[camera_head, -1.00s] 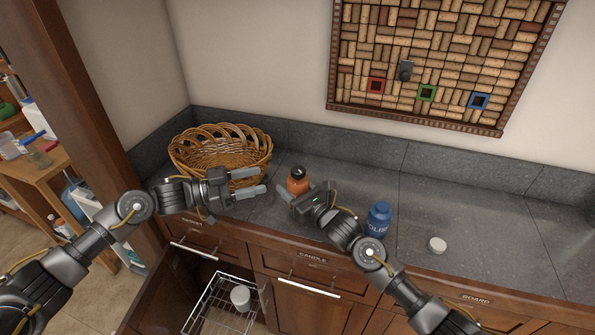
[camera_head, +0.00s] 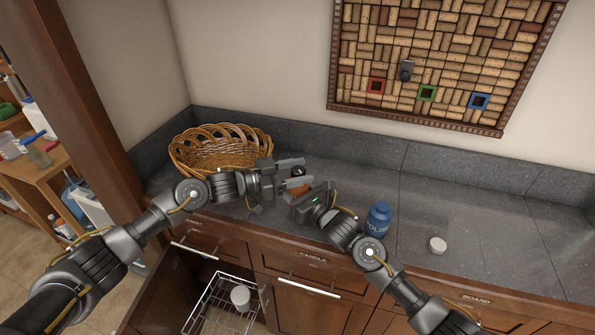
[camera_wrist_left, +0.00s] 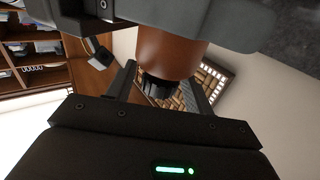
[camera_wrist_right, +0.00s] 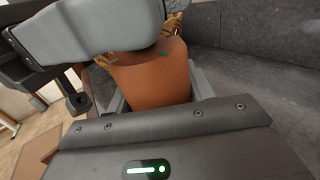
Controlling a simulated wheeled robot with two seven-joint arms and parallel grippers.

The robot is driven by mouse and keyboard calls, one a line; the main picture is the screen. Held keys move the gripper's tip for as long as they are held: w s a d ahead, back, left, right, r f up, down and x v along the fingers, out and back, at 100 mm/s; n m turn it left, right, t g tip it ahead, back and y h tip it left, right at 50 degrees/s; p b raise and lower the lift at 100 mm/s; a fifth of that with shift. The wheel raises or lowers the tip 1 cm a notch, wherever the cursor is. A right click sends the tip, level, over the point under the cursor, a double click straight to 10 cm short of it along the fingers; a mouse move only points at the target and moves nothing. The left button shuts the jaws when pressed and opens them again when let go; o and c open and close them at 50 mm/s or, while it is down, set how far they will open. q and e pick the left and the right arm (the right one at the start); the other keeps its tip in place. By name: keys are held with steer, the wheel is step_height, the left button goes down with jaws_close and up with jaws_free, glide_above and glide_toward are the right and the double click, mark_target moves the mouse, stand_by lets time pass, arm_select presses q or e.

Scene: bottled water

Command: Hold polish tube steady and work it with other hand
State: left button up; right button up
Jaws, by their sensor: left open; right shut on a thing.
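An orange tube (camera_head: 300,187) with a dark cap (camera_head: 298,170) stands upright above or on the counter, partly hidden by my grippers. My right gripper (camera_head: 306,193) is shut on its body, which fills the space between the fingers in the right wrist view (camera_wrist_right: 152,78). My left gripper (camera_head: 294,171) is open, with its fingers around the cap end. In the left wrist view the cap (camera_wrist_left: 158,90) lies between the fingers; I cannot tell if they touch it. A blue bottle (camera_head: 379,220) with partly readable lettering, "OLIS", stands to the right.
A wicker basket (camera_head: 195,160) stands behind my left arm. A small white round thing (camera_head: 437,244) lies right of the blue bottle. A cork board (camera_head: 440,70) hangs on the wall. Below the counter, a wire drawer (camera_head: 215,305) is pulled out. The right part of the counter is clear.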

arm_select(q)
steer(key=c, duration=0.9)
steer(key=shift+c, duration=0.2)
steer(key=shift+n+t+y, duration=0.3)
steer(key=shift+n+t, duration=0.1)
steer(key=shift+t, duration=0.2)
steer(key=n+t+y, duration=0.1)
steer(key=n+t, duration=0.1)
steer(key=shift+s+d+t, duration=0.1)
steer(key=shift+t, duration=0.3)
steer(key=n+t+y, duration=0.3)
steer(key=t+y, duration=0.1)
steer(key=shift+n+t, duration=0.3)
steer(key=shift+n, duration=0.1)
steer(key=n+t+y, duration=0.1)
steer(key=n+y, duration=0.1)
steer(key=n+t+y, duration=0.1)
steer(key=y, duration=0.2)
steer(key=shift+r+n+t, duration=0.1)
steer(key=shift+n+t, duration=0.3)
steer(key=shift+y, duration=0.5)
steer(key=shift+n, duration=0.3)
